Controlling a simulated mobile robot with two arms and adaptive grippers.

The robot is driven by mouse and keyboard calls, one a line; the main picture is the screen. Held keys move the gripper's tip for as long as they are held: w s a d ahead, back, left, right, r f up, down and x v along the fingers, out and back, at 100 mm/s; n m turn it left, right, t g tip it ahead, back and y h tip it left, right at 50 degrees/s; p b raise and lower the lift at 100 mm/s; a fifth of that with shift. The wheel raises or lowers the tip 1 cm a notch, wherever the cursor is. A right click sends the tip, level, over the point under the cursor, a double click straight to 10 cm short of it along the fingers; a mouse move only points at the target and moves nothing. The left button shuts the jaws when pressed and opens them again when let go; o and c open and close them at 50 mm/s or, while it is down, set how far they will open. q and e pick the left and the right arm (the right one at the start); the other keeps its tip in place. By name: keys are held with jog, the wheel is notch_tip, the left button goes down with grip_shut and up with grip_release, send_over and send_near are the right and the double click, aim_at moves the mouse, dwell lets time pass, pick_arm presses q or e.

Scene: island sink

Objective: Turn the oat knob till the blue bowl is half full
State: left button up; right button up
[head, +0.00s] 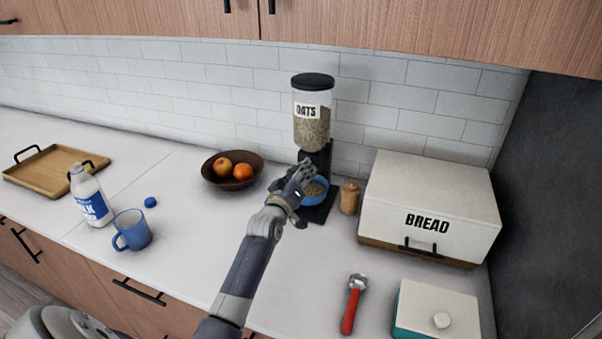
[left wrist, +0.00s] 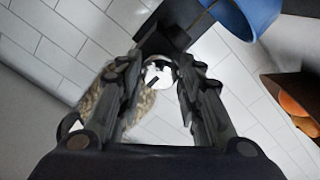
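The oat dispenser (head: 311,128) stands at the back wall, with a black lid, an OATS label and a clear jar largely filled with oats. The blue bowl (head: 322,207) sits on its black base, partly behind my left gripper. Oats-coloured contents show in the bowl, but their exact level is hard to tell. My left gripper (head: 303,172) is at the dispenser's front, just above the bowl. In the left wrist view, the round silver knob (left wrist: 160,75) lies between its fingertips, which appear closed on both sides of it. The blue bowl also shows there (left wrist: 250,14). My right gripper is out of view.
A fruit bowl (head: 213,181) stands left of the dispenser, a small wooden shaker (head: 349,198) close on its right, then the bread box (head: 430,205). A milk bottle (head: 90,198), blue mug (head: 132,231), tray (head: 40,181), red-handled tool (head: 351,308) and teal box (head: 436,310) are farther off.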

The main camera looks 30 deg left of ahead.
pick_arm(q)
jog(key=shift+m, duration=0.3)
jog(key=m+p, duration=0.1)
jog(key=m, duration=1)
dwell(0.4)
dwell(0.5)
jog(key=o, duration=1.1)
jog(key=shift+c, duration=0.2)
jog(key=shift+s, duration=0.1)
jog(key=v, duration=1.1)
jog(key=shift+s, duration=0.4)
